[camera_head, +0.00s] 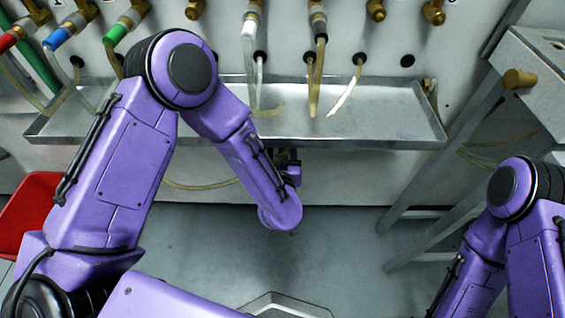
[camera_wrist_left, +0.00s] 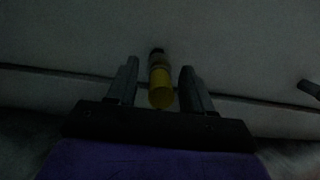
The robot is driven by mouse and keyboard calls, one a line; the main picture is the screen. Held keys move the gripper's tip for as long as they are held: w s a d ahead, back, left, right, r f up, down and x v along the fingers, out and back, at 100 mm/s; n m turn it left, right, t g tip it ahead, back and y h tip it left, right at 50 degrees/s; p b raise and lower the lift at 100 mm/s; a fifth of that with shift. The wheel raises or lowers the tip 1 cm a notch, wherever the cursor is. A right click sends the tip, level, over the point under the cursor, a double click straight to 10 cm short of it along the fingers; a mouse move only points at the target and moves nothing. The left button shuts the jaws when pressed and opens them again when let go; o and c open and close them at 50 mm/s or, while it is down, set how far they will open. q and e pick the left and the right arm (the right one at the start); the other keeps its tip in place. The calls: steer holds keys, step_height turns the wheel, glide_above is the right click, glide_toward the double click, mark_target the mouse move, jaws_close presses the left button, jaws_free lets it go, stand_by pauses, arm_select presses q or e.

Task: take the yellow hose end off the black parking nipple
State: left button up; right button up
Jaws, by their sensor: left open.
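The yellow hose end (camera_wrist_left: 161,88) shows in the dark left wrist view, with a black part, the parking nipple (camera_wrist_left: 157,52), at its far end against a grey panel. The hose end lies between the two fingers of my left gripper (camera_wrist_left: 160,82). The fingers are open, with a gap on each side of it. In the head view my left gripper (camera_head: 288,158) is mostly hidden behind my own purple arm, just below the metal tray. The yellow hose end and the nipple are hidden there. My right gripper is out of view.
A long metal tray (camera_head: 400,130) runs along the panel above my left gripper. Hoses with red, blue (camera_head: 58,38) and green (camera_head: 116,33) collars hang above it. A red bin (camera_head: 30,208) stands at the left, and a metal stand (camera_head: 440,140) at the right.

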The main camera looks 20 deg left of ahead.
arm_select(q)
steer(key=shift+w, duration=0.15)
jaws_close()
steer(key=shift+f+p+v, duration=0.25)
steer(key=shift+p+v, duration=0.05)
steer(key=shift+v, duration=0.95)
steer(key=shift+f+p+v, duration=0.2)
steer(key=shift+p+v, duration=0.1)
steer(key=shift+v, duration=0.9)
